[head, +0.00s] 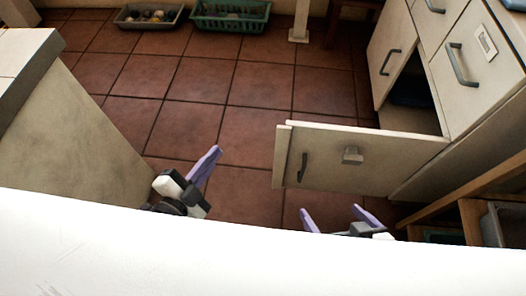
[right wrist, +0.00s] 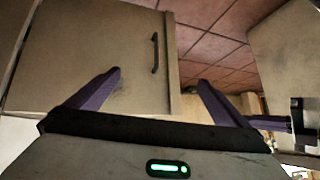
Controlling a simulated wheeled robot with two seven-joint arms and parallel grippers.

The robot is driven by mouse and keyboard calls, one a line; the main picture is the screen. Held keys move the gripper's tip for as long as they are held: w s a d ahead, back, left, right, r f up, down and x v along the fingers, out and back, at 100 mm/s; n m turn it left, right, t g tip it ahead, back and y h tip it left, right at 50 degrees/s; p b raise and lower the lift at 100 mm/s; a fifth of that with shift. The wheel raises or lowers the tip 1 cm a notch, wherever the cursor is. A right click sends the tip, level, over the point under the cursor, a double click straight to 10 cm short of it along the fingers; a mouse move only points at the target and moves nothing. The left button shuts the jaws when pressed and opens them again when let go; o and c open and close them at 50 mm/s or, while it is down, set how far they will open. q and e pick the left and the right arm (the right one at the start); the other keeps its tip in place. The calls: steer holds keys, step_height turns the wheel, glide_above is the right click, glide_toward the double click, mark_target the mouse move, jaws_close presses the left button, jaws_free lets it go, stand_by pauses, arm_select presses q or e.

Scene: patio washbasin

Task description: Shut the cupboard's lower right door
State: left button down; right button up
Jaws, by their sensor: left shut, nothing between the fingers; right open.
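The cupboard (head: 398,120) stands at the right of the head view. Its lower right door (head: 330,150) is swung wide open and sticks out to the left over the tiles, leaving a dark opening (head: 412,85) behind it. The door has a dark bar handle (head: 303,167) near its free edge; in the right wrist view the door (right wrist: 85,60) and handle (right wrist: 154,52) fill the upper left. My right gripper (head: 335,212) is open and empty, in front of the door; contact cannot be told. My left gripper (head: 216,150) is shut and empty, left of the door.
A pale block with a tiled top (head: 75,130) stands at the left. A wooden shelf (head: 470,195) is at the lower right. A green basket (head: 230,18) and a grey tray (head: 148,17) lie at the back. The tiled floor (head: 190,80) between is clear.

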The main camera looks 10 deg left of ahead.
arm_select(q)
steer(key=s+d+f+m+g+h+b, duration=0.15)
steer(key=d+f+m+h+b, duration=0.45)
steer(key=m, duration=0.6)
steer(key=m+h+b, duration=0.1)
steer(key=h, duration=0.1)
glide_toward(280, 133)
steer(key=d, duration=0.3)
steer(key=w, duration=0.2)
steer(key=w+b, duration=0.1)
steer(key=shift+w+d+r+g, duration=0.35)
steer(key=shift+w+d, duration=0.05)
arm_select(e)
step_height(280, 133, down, 6)
steer(key=w+a+g+y, duration=0.1)
steer(key=a, duration=0.1)
steer(key=shift+a+n, duration=0.4)
steer(key=shift+w, duration=0.1)
